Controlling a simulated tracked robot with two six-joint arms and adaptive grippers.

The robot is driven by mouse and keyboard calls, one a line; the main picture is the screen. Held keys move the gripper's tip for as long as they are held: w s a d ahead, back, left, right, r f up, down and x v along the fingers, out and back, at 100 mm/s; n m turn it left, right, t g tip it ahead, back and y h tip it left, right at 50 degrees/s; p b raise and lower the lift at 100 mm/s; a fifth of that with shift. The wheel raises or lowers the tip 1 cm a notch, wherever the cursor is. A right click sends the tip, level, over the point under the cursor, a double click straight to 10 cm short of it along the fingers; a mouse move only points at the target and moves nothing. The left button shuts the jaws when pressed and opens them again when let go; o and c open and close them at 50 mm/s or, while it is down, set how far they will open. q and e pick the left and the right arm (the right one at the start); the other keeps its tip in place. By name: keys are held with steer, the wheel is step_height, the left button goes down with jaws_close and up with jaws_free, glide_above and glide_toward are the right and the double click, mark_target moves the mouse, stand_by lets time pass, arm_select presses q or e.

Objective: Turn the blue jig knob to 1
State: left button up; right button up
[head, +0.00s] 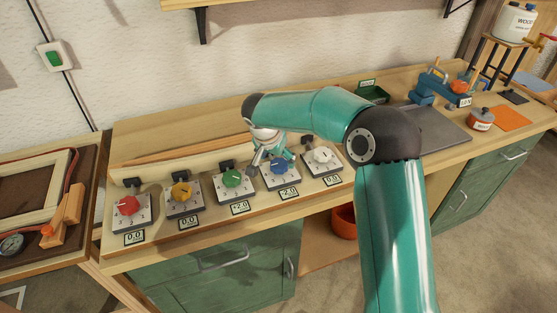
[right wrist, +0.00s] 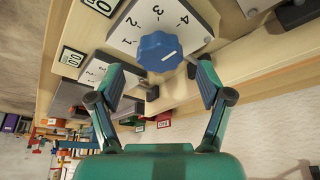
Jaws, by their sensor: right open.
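The blue knob (head: 279,168) sits on a pale dial plate, fourth from the left in a row of knobs on the bench. The small display (head: 289,193) in front of it seems to read -2.0. My left gripper is not in view.
The green knob (head: 232,179) is close on the left and the white knob (head: 322,157) close on the right. A bent pale lath (head: 150,170) lies behind the row. A grey mat (head: 440,125) lies at the right.

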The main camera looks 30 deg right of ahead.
mark_target(279, 164)
steer(key=shift+x, duration=1.55)
